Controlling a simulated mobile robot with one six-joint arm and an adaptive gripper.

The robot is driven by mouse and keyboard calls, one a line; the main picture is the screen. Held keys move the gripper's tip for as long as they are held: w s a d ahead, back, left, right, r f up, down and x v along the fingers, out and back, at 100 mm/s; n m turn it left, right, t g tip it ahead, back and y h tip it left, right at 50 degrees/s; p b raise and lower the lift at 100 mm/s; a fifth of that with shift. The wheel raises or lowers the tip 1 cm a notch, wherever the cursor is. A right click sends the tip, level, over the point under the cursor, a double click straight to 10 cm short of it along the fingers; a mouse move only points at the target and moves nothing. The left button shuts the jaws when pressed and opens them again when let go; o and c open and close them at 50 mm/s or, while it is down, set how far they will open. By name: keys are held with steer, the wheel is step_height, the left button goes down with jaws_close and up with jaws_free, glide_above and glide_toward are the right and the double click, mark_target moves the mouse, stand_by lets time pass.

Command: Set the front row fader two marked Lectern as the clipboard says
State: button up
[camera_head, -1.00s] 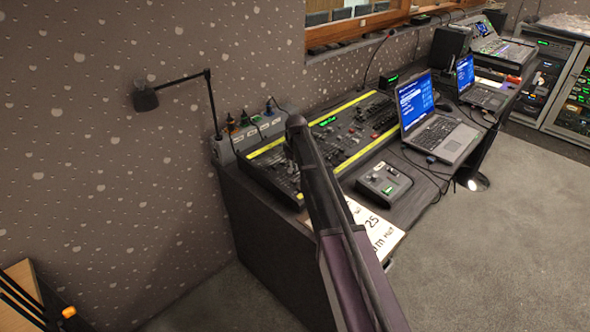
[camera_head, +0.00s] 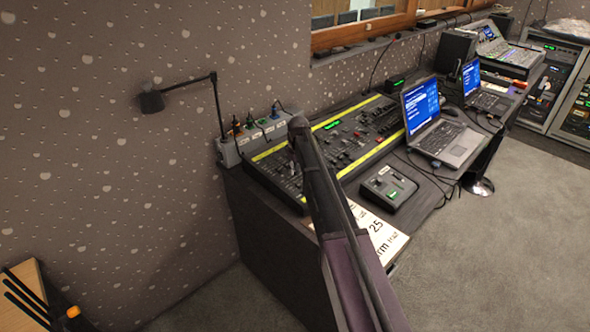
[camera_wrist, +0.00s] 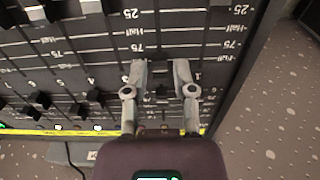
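In the wrist view my gripper (camera_wrist: 160,75) is over the fader panel (camera_wrist: 225,65), with its two fingers apart. A dark fader knob (camera_wrist: 160,92) shows between the fingers, and neither finger clearly touches it. The scales beside the slots read 25, Half and 75. The fader name labels cannot be read, so I cannot tell which one is Lectern. In the head view the fader desk (camera_head: 345,130) is partly hidden by my arm, which also hides my gripper.
Other black knobs (camera_wrist: 40,100) stand left of my fingers. A yellow strip (camera_wrist: 60,132) runs along the panel edge. In the head view a small box (camera_head: 388,188) and a laptop (camera_head: 440,130) are right of the desk. A lamp (camera_head: 152,101) hangs at left.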

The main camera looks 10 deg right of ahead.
steer(key=shift+r+p, duration=1.1)
steer(key=shift+r, duration=0.15)
steer(key=shift+f, duration=0.3)
